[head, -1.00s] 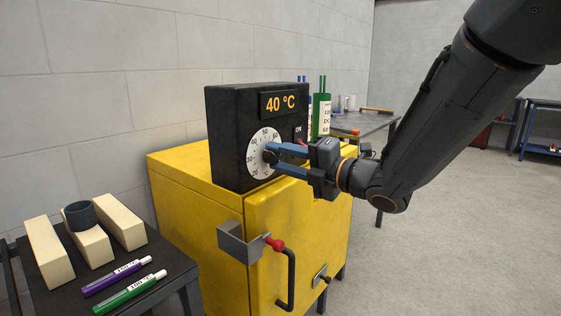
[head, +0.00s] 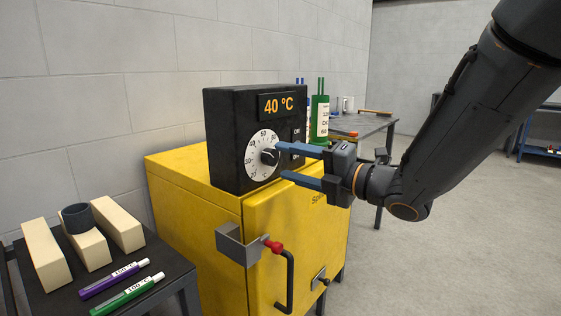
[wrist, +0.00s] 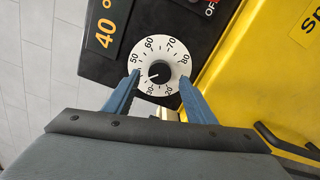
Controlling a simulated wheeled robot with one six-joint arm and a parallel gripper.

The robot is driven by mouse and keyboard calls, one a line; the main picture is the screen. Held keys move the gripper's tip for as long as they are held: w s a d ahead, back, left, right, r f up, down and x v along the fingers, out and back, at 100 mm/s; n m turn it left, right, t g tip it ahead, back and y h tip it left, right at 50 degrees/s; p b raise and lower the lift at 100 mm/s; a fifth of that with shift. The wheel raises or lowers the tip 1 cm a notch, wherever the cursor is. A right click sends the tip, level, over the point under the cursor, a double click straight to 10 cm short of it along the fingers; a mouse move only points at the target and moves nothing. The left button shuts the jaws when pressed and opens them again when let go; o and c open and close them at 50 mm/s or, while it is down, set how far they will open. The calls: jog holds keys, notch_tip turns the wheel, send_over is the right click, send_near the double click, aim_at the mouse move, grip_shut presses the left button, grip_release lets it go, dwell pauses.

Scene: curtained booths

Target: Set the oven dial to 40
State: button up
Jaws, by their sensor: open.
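The oven dial (head: 269,156) is a black knob on a white numbered disc, on the front of a black control box (head: 228,145). The box's display (head: 280,105) reads 40 °C in orange. In the wrist view the dial (wrist: 160,72) shows between my fingertips, its pointer toward the lower left, at about the 40 place. My gripper (head: 279,161) is open and empty. Its blue fingers point at the dial and stand a little back from it, not touching the knob.
The box stands on a yellow oven cabinet (head: 185,170) with a red-tipped latch (head: 274,246) and black handle. A dark table (head: 65,294) at lower left holds pale blocks, a dark ring and two marked tubes. A green bottle (head: 320,118) stands behind.

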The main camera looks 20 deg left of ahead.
jog(key=shift+v, duration=2.1)
